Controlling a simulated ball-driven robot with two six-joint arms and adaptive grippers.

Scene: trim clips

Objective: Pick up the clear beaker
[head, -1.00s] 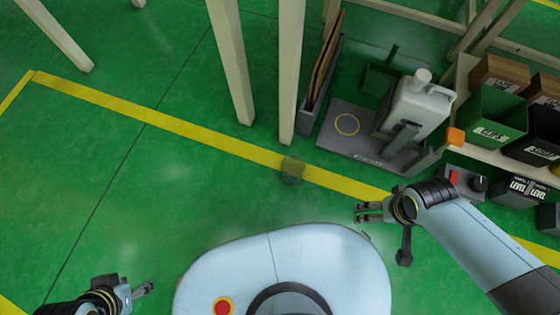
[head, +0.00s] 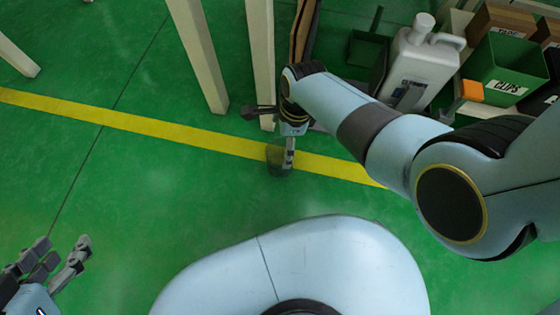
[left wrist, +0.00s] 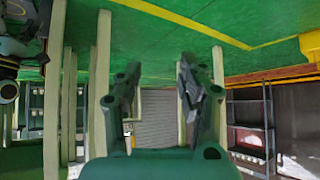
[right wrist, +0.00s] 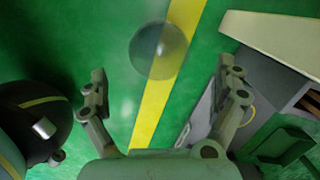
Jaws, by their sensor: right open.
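The clear beaker (head: 276,155) stands on the green floor at the yellow line, partly hidden by my right gripper in the head view. In the right wrist view the round beaker (right wrist: 158,48) lies ahead of the fingertips, roughly centred between them. My right gripper (head: 288,163) reaches down beside or over the beaker with its fingers apart and nothing between them. I cannot tell from the head view whether it touches the beaker. My left gripper (head: 64,246) is open and empty at the lower left, far from the beaker.
Pale wooden posts (head: 262,60) stand just behind the beaker. A grey-white jug (head: 425,65) and a green CLIPS bin (head: 508,70) are at the upper right. A green dustpan (head: 367,48) lies near the jug. The floor left of the beaker is clear.

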